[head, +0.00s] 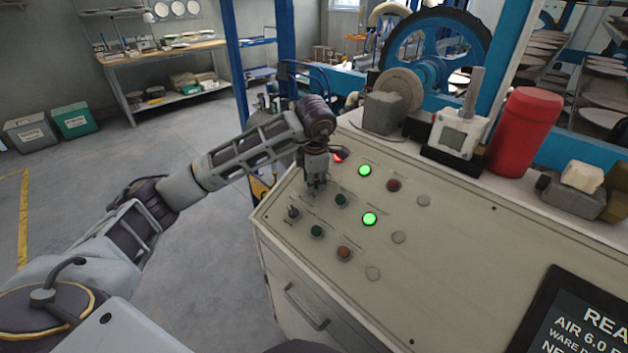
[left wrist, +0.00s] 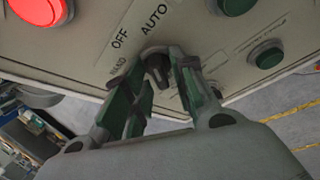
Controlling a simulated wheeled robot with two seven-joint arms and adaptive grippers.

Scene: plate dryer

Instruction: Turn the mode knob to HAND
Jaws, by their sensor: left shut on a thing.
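The mode knob (left wrist: 157,72) is a small dark knob on the sloping control panel, seen in the left wrist view between my left gripper's fingers. The labels HAND (left wrist: 117,69), OFF (left wrist: 120,38) and AUTO (left wrist: 154,19) stand on the panel around it. My left gripper (head: 315,185) reaches down to the panel's upper left part and is shut on the knob. In the head view the gripper hides the knob. I cannot tell clearly which label the knob points to. My right gripper is not in view.
Lit green lamps (head: 365,170) and a red lamp (left wrist: 38,8) sit near the gripper. A dark selector (head: 293,212) and green buttons (head: 340,200) lie just below it. A red cylinder (head: 525,130) stands behind the panel. A dark screen (head: 580,320) is at lower right.

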